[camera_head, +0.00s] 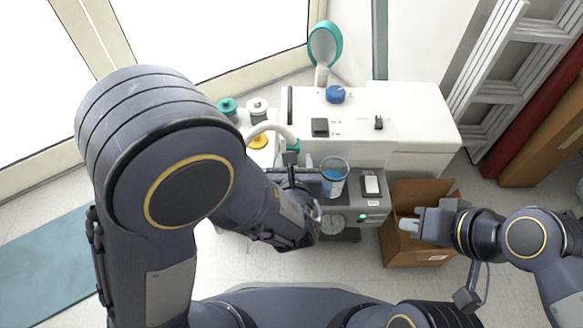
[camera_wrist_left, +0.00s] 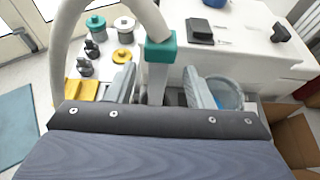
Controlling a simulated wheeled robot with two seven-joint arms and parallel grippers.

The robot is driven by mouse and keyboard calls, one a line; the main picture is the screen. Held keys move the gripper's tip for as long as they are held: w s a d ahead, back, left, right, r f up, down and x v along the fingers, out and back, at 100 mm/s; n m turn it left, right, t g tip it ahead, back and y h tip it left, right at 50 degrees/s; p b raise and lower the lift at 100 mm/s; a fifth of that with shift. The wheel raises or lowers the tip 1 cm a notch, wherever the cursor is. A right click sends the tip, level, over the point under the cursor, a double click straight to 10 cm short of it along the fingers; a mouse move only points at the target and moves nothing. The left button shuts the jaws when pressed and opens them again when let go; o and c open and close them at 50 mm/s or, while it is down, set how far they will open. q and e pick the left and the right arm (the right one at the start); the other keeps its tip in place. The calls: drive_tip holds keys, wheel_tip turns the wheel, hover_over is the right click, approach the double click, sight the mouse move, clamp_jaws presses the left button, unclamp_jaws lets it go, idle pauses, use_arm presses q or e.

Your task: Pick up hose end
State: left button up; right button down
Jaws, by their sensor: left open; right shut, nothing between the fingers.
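The white hose (camera_head: 268,129) arcs over the work surface to a teal cuff (camera_head: 293,146) at its end. In the left wrist view the hose (camera_wrist_left: 67,45) bends round to the teal cuff (camera_wrist_left: 161,48), with a pale grey end piece (camera_wrist_left: 157,82) hanging below it. My left gripper (camera_wrist_left: 158,86) is open, with one finger on each side of this end piece. I cannot tell whether either finger touches it. In the head view my left gripper (camera_head: 290,163) is partly hidden by my own arm. My right gripper (camera_head: 404,225) is shut and empty above the cardboard box.
A clear cup with blue contents (camera_head: 334,178) stands right of my left gripper, on a grey unit (camera_head: 372,204). A white cabinet (camera_head: 400,125) is behind. Teal, white and yellow-capped items (camera_head: 258,108) sit left. An open cardboard box (camera_head: 418,259) is on the floor.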

use_arm(q)
drive_tip(key=b+x, duration=0.2)
drive_tip(key=x, duration=0.4)
drive_tip(key=shift+f, duration=0.2)
drive_tip(key=shift+a, duration=0.1)
drive_tip(key=shift+c, duration=0.5)
clamp_jaws()
